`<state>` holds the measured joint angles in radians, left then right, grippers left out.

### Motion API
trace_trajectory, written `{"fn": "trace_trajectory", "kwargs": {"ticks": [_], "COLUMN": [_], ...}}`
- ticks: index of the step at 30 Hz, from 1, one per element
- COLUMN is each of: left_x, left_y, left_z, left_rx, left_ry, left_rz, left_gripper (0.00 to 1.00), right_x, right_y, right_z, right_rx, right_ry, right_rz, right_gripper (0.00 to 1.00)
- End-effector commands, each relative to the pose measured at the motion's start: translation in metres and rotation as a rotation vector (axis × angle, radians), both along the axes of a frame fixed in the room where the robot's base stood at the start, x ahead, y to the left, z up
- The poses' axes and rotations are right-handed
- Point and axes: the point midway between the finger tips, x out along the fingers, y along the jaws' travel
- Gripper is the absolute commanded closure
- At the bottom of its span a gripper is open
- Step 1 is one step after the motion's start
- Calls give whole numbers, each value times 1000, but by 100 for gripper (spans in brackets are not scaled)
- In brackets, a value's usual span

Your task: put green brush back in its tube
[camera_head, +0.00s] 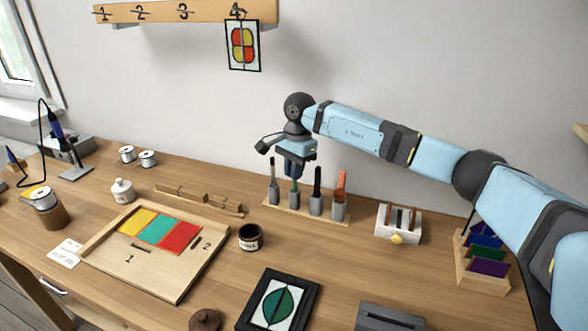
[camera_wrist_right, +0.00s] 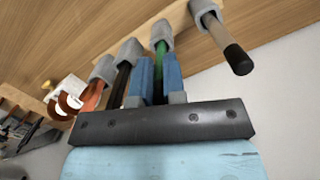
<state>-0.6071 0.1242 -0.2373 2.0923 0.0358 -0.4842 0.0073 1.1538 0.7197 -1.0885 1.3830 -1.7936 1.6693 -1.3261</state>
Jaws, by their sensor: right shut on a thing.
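The green brush (camera_wrist_right: 160,62) stands between the two blue fingers of my right gripper (camera_wrist_right: 159,72), which is shut on it. In the wrist view its far end reaches into the mouth of a grey tube (camera_wrist_right: 162,31). How deep it sits is hidden. In the head view my right gripper (camera_head: 294,173) is right above that tube (camera_head: 293,200), second from the left in the rack (camera_head: 287,212), and a short piece of green shows between them. The brush looks roughly upright. My left gripper is not in view.
Close neighbours in the rack are a dark-tipped brush (camera_head: 272,172) at left, a black one (camera_head: 317,182) and an orange one (camera_head: 341,183) at right. A white block holder (camera_head: 386,234) stands farther right. A dark jar (camera_head: 250,241) stands in front.

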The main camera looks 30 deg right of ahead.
Motion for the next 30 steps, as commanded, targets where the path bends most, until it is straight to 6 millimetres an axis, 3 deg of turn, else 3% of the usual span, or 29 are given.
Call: {"fn": "trace_trajectory", "kwargs": {"ticks": [9,10,14,20,23,30], "left_x": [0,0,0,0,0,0], "left_y": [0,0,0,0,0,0], "left_z": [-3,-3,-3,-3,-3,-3], "left_rx": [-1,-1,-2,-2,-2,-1], "left_ry": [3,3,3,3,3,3], "left_rz": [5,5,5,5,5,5], "left_gripper": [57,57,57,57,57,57], "right_x": [0,0,0,0,0,0], "right_y": [0,0,0,0,0,0], "right_z": [-3,-3,-3,-2,-2,-2], "right_rx": [0,0,0,0,0,0], "right_ry": [0,0,0,0,0,0], "right_rz": [0,0,0,0,0,0], "right_gripper": [100,87,59,57,34,34]}}
